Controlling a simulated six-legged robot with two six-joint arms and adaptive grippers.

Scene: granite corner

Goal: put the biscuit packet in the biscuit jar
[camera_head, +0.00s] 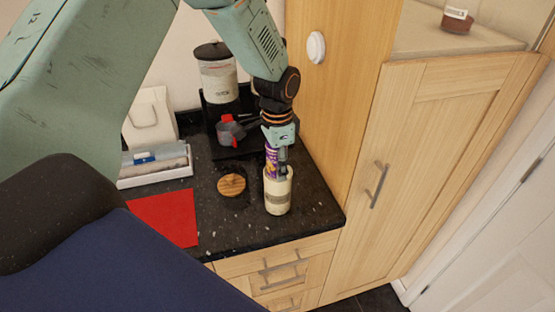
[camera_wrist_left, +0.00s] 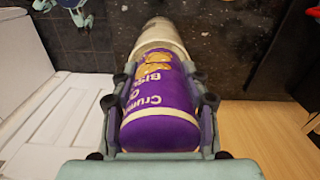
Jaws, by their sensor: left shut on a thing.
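The biscuit packet (camera_wrist_left: 160,100) is a purple cylinder with lettering and a biscuit picture. My left gripper (camera_wrist_left: 160,115) is shut on it, with fingers on both sides. In the head view the purple packet (camera_head: 271,158) shows below my left gripper (camera_head: 279,162), upright at the mouth of the biscuit jar. The biscuit jar (camera_head: 277,197) is cream with a label band and stands near the counter's right front edge. Its rim (camera_wrist_left: 160,30) shows beyond the packet in the wrist view. The packet's lower end appears inside the jar mouth; how deep is hidden. My right gripper is out of view.
A round wooden lid (camera_head: 231,185) lies left of the jar. A red mat (camera_head: 165,217) and a white tray (camera_head: 155,168) lie further left. A red and grey scoop-like item (camera_head: 228,130) and a tall lidded canister (camera_head: 217,75) stand behind. A wooden cabinet (camera_head: 335,90) bounds the right.

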